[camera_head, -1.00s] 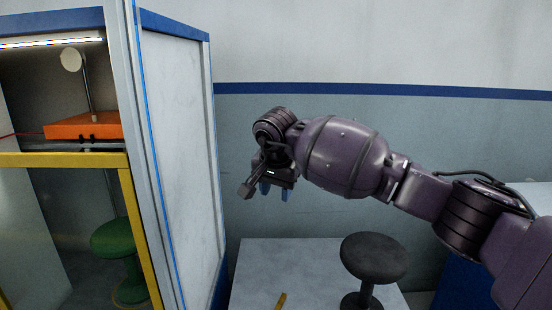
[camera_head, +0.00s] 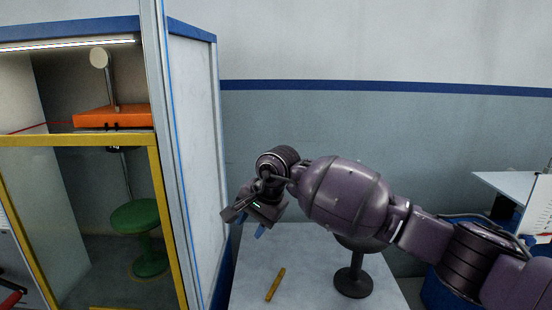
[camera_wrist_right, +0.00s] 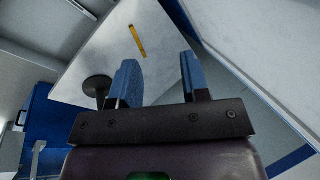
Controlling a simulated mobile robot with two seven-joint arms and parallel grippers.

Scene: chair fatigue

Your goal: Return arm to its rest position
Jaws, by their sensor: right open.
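My right arm (camera_head: 345,195) reaches in from the right in the head view, bent at the wrist. Its gripper (camera_head: 262,230) hangs above the left part of the white table, near the cabinet's side panel. In the right wrist view the two blue fingers of the gripper (camera_wrist_right: 160,80) stand apart with nothing between them. My left gripper is in neither view.
A black stool (camera_head: 353,282) and a yellow stick-like object (camera_head: 275,284) are on the white table (camera_head: 320,260). At left, a yellow-framed cabinet holds an orange device (camera_head: 112,116) above a green stool (camera_head: 140,220). A white surface (camera_head: 508,184) stands at right.

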